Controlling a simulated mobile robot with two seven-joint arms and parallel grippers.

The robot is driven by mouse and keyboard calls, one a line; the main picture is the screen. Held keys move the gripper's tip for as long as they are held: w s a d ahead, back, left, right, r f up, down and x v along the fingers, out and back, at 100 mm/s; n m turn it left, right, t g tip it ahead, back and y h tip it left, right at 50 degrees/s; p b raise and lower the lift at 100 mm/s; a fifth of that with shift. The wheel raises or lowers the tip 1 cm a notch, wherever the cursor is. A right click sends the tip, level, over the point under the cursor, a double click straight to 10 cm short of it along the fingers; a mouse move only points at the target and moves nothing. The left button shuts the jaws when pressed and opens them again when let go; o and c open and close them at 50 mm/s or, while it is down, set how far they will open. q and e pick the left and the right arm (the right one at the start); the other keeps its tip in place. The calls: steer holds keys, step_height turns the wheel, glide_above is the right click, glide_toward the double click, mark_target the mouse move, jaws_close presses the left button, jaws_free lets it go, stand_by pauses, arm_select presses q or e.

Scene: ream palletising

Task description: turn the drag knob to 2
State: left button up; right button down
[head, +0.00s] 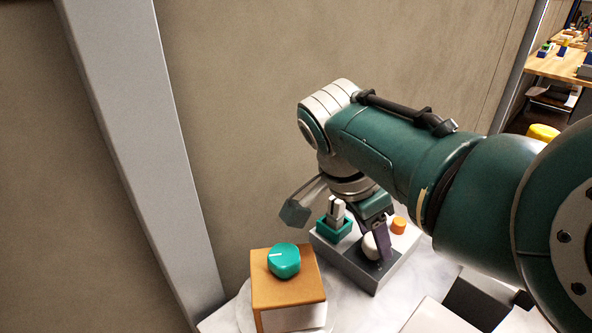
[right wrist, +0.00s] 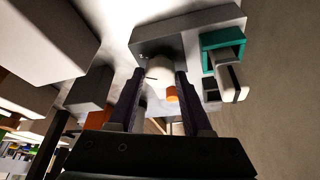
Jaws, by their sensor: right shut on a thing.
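My right gripper (head: 377,250) reaches down to this knob from above. In the right wrist view the two dark fingers (right wrist: 160,78) stand on either side of the white knob (right wrist: 159,66), shut on it. A teal knob (head: 284,260) with a white mark sits on a separate orange-brown box (head: 262,289). Nothing touches it. My left gripper is not in view.
On the grey box, a teal-framed holder with a pale upright piece (head: 336,212) stands behind the white knob, and an orange button (head: 399,225) is to its right. A wall and a grey post (head: 150,130) close off the back and left.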

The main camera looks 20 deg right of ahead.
steer(key=shift+c, duration=1.7)
jaws_free()
steer(key=p+v, duration=0.2)
steer(key=v, duration=0.8)
steer(key=shift+f, duration=0.1)
